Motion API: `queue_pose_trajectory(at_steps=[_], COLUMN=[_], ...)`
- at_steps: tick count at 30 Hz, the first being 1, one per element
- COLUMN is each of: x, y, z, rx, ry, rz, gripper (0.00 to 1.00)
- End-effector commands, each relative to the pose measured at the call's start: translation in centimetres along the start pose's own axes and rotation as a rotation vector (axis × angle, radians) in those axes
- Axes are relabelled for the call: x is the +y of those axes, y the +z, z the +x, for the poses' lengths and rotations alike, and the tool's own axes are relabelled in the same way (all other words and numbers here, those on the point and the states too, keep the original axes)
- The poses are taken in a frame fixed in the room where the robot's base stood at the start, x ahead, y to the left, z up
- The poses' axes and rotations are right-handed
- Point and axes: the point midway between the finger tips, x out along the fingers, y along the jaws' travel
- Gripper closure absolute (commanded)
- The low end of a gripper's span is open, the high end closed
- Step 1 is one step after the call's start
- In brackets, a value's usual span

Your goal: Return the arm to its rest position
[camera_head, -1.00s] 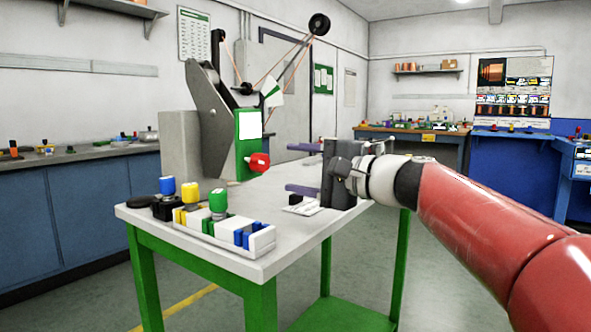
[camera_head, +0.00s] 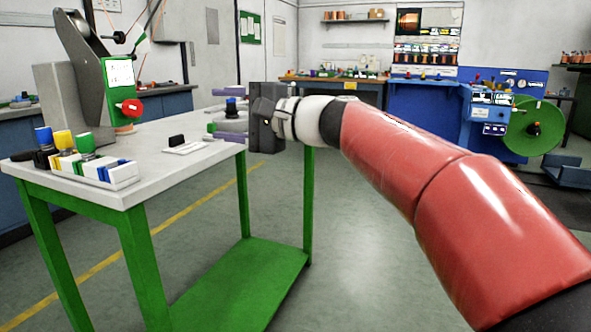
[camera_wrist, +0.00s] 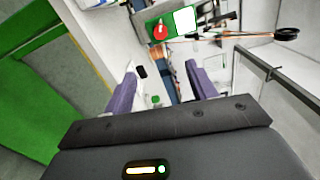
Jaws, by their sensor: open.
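My red arm (camera_head: 405,165) reaches in from the right in the head view. My gripper (camera_head: 216,121) is at its far end, pointing left by the right end of the white table (camera_head: 150,146). Its two purple fingers are apart. In the wrist view my gripper (camera_wrist: 161,70) also shows its fingers spread, with no object gripped between them.
A white rack with coloured pieces (camera_head: 108,172) stands on the table's left. A black block on a white plate (camera_head: 177,143) lies mid-table. A grey machine with a green panel (camera_head: 119,82) stands behind. Open floor (camera_head: 370,250) lies right of the table's green legs.

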Motion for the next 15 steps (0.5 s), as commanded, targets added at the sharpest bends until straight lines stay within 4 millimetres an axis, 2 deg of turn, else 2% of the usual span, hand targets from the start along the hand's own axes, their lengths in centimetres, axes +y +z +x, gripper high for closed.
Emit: queue_pose_trajectory(at_steps=[8,15], x=[2.8,7.1], y=[1.2,2.6], z=[-1.4,-4.5], rx=[0.042,0.099], ry=[0.134,0.332], rz=[-0.083,-0.201], gripper=[0.43,0.43])
